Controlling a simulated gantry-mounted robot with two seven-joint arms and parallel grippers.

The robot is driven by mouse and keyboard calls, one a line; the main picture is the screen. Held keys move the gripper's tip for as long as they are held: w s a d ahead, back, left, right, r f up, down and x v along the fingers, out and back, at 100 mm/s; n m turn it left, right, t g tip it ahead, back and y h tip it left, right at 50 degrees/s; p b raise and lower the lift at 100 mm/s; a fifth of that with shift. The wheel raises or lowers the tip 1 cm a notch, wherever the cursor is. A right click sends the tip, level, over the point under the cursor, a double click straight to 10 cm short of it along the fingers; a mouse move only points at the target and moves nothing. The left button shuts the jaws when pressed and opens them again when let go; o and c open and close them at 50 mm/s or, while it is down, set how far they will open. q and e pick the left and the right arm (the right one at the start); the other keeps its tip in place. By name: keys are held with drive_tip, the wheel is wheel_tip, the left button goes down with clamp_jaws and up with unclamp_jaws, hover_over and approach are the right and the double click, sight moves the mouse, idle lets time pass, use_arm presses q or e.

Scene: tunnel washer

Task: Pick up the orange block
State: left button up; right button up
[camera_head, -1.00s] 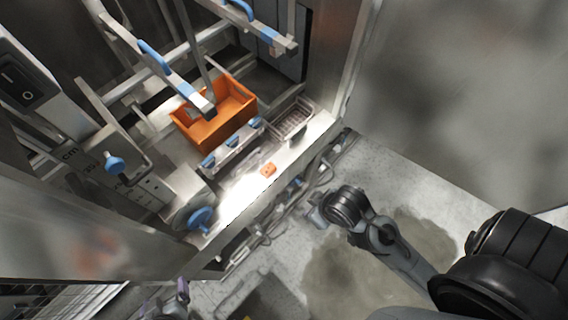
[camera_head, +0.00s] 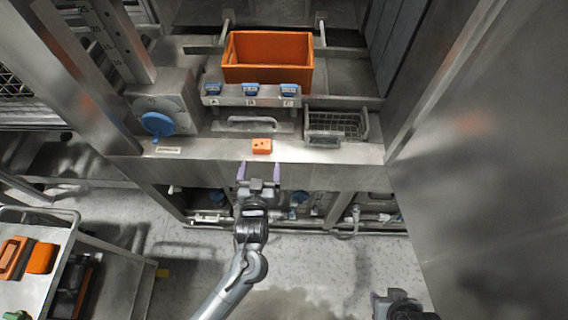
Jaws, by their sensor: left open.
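The small orange block (camera_head: 262,146) lies on the steel ledge at the front of the washer, near the middle of the view. My left gripper (camera_head: 259,172) is just in front of the block, with its two purple fingers apart and pointing toward the ledge. No contact with the block shows, and nothing is between the fingers. At the bottom right, part of my right arm (camera_head: 398,305) shows; its gripper fingers cannot be made out.
An orange bin (camera_head: 268,74) stands behind blue-topped parts marked with letters. A wire basket (camera_head: 338,124) is right of the block, a blue knob (camera_head: 158,124) left. A steel wall rises at right. A cart (camera_head: 40,262) with orange and green items stands lower left.

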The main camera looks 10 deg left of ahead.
sight(262, 140)
use_arm(q)
drive_tip(key=x, duration=0.2)
drive_tip(key=b+x, duration=0.1)
drive_tip(key=x, duration=0.3)
drive_tip(key=shift+w+a+r+b, duration=0.2)
drive_tip(key=shift+w+a+b, duration=0.1)
drive_tip(key=shift+b, duration=0.05)
drive_tip(key=shift+w+f, duration=0.2)
drive_tip(key=shift+w, duration=0.4)
drive_tip(key=shift+b+x, duration=0.35)
drive_tip(key=shift+x, duration=2)
drive_tip(key=shift+s+a, duration=0.1)
drive_tip(key=shift+a, duration=0.05)
use_arm(e)
drive_tip(key=f, duration=0.1)
drive_tip(key=a+f, duration=0.1)
drive_tip(key=f, duration=0.1)
drive_tip(key=shift+w+a+f, duration=0.1)
drive_tip(key=shift+w+f, duration=0.05)
drive_tip(key=shift+f, duration=0.15)
use_arm(q)
drive_tip(key=c, duration=1.1)
drive_tip(key=shift+r, duration=0.1)
